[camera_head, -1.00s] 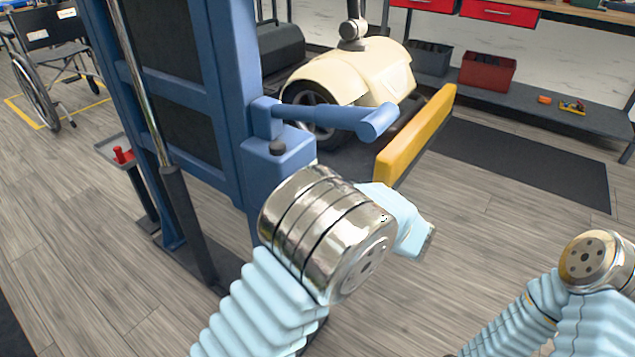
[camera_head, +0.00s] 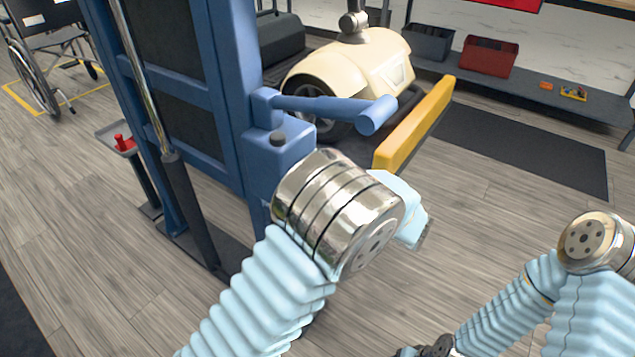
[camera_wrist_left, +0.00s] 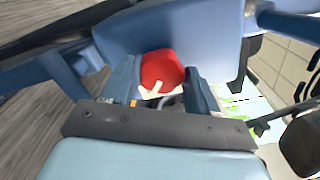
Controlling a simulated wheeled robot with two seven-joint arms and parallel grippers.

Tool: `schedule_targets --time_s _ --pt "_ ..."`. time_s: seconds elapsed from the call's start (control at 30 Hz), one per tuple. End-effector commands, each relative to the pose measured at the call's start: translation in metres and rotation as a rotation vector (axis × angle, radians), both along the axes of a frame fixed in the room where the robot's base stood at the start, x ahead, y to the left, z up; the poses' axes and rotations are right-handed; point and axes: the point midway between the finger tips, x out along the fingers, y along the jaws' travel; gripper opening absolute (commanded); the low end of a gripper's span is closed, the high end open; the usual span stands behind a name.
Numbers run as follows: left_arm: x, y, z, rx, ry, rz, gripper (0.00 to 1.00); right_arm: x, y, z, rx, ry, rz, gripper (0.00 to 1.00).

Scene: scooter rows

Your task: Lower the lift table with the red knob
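The red knob (camera_wrist_left: 162,70) shows in the left wrist view on a blue surface, with a pale strip at its lower edge. My left gripper (camera_wrist_left: 161,85) has its two fingers apart, one on each side of the knob. I cannot tell whether either finger touches it. In the head view the knob and the left fingers are hidden behind my left wrist, close to the blue post (camera_head: 230,80). A cream scooter (camera_head: 360,72) stands behind the post beside a yellow bar (camera_head: 415,125); I cannot tell which part is the lift table. My right gripper's fingers are out of view.
A blue arm (camera_head: 335,106) sticks out from the post above my left wrist. A small tray (camera_head: 110,138) with a red item stands left of the post. A wheelchair (camera_head: 40,50) is at far left. A shelf (camera_head: 600,108) with bins lines the back. Floor at right is open.

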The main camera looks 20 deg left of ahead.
Motion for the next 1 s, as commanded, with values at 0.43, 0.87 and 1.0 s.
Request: schedule_targets --time_s 0.43,0.87,1.0 --pt "-0.001 -0.004 0.001 0.001 -0.002 0.001 0.76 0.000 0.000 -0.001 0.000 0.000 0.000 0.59" --pt "-0.033 -0.091 -0.001 0.001 -0.005 -0.001 0.76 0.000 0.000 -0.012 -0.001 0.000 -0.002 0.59" --pt "-0.041 -0.114 0.000 0.001 -0.003 0.000 0.76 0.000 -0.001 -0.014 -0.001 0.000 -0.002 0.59"
